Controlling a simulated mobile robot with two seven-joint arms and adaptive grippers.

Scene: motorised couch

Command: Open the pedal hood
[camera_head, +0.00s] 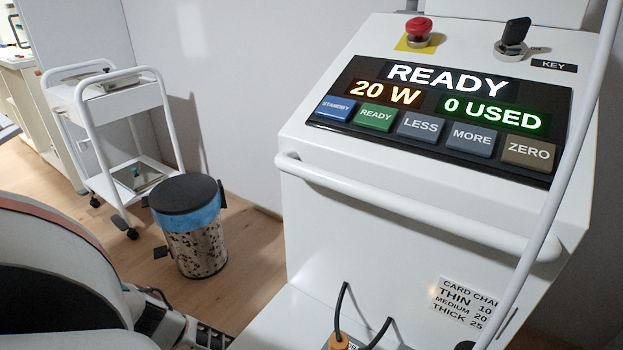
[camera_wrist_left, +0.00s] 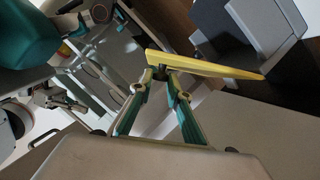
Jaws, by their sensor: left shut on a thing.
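My left gripper (camera_wrist_left: 167,82) shows in the left wrist view, with its fingers closed in at the tips. It is shut on the near edge of a long, thin yellow panel (camera_wrist_left: 205,65), which looks like the pedal hood. The panel runs from the fingertips to the right and appears tilted. A dark area lies just behind and below it; no pedal can be made out there. In the head view the hood does not show, and the left gripper's fingertips are out of sight at the bottom left. My right gripper is in neither view.
A white console (camera_head: 420,185) with a lit panel and front handle bar fills the right. A speckled bin (camera_head: 197,250) with a dark lid and a white trolley (camera_head: 90,125) stand at left on wood floor. A grey block (camera_wrist_left: 255,30) is near the yellow panel.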

